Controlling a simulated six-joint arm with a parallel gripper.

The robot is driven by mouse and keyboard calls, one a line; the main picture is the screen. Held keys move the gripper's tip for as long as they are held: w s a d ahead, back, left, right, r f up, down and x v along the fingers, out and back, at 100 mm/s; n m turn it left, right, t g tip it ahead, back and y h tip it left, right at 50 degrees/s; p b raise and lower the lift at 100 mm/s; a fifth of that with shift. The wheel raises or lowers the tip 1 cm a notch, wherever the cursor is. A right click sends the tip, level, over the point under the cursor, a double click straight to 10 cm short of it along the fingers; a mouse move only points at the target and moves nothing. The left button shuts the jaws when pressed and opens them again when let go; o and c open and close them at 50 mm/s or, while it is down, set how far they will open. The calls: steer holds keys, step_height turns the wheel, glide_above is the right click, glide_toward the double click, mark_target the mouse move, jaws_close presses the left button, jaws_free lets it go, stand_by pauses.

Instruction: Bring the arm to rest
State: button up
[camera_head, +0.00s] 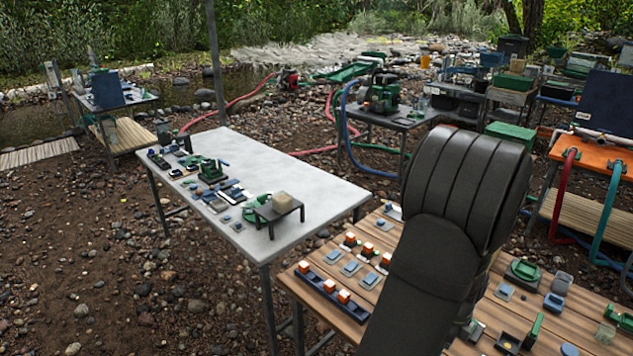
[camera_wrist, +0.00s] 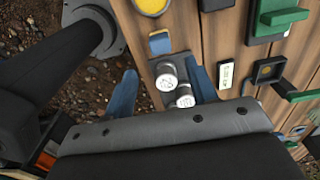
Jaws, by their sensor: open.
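My arm (camera_head: 440,220) reaches over the wooden table in the head view, its thick dark links bent in the foreground. My gripper is hidden behind them there. In the wrist view my gripper (camera_wrist: 161,88) shows two blue fingers spread apart, with nothing visibly clamped. Two small cylinders with pale caps, one upper (camera_wrist: 167,75) and one lower (camera_wrist: 184,96), appear between the fingers in the picture. I cannot tell how far above them the fingers are. The left finger shows against the pebbly ground and table edge, the right one against the planks.
The wooden table (camera_head: 362,249) carries orange-topped pieces (camera_head: 368,248), a dark blue rail (camera_head: 318,284) and green parts (camera_head: 523,270). A grey table (camera_head: 300,165) with small parts stands to the left. An orange-topped bench (camera_head: 597,150) with hoses is at right. Open pebbly ground lies at left.

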step_height(320, 180, down, 10)
steer(key=shift+r, duration=0.1)
steer(key=r, duration=0.4)
steer(key=shift+s+d+r, duration=0.15)
steer(key=shift+s+r, duration=0.15)
steer(key=shift+r, duration=0.05)
steer(key=s+d+r, duration=0.3)
steer(key=s+r, duration=0.3)
steer(key=s, duration=0.4)
steer(key=w+d+n, duration=0.1)
steer(key=w+n, duration=0.8)
steer(key=w, duration=2.1)
steer(key=shift+w+d+r, duration=0.2)
steer(key=shift+r, duration=0.05)
